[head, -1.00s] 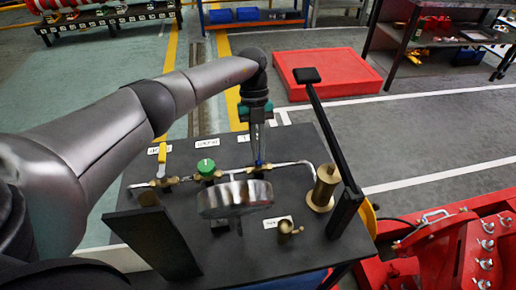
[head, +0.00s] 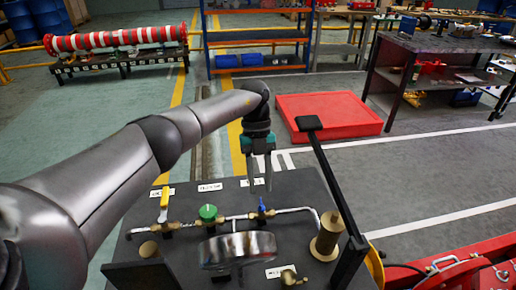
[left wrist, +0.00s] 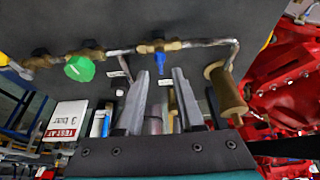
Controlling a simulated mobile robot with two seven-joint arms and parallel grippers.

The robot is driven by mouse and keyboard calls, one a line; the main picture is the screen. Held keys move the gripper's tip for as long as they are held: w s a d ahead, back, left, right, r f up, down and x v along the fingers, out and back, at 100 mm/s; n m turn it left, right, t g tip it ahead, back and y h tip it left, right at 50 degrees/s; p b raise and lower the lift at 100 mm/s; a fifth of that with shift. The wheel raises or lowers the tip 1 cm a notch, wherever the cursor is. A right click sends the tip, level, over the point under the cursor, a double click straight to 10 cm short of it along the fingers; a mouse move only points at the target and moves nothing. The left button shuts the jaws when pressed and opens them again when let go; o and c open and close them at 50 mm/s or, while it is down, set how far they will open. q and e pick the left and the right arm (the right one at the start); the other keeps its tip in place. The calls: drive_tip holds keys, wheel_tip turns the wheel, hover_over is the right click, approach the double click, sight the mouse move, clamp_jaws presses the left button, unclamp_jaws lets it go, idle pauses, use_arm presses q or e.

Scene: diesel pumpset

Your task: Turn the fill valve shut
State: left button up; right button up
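A board with brass pipework (head: 180,258) carries three valves in a row. One has a yellow lever (head: 164,203), one a green knob (head: 208,213), and one a small blue handle (head: 262,205). The small white labels behind them are too blurred to read, so I cannot tell by label which is the fill valve. My left gripper (head: 259,187) is just above and behind the blue-handled valve, its fingers apart and empty. In the left wrist view the blue handle (left wrist: 158,61) shows just beyond the fingertips, between them. My right gripper is not in view.
A round gauge (head: 238,249) stands in front of the valves. A brass cylinder (head: 327,238) and a long black lever (head: 334,182) are on the right. A red tray (head: 330,115) lies on the floor behind; red machinery (head: 450,275) is at right.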

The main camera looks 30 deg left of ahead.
use_arm(q)
drive_tip(key=v, duration=1.1)
drive_tip(key=shift+r, duration=0.2)
drive_tip(key=shift+a, duration=0.1)
drive_tip(key=shift+w, duration=0.1)
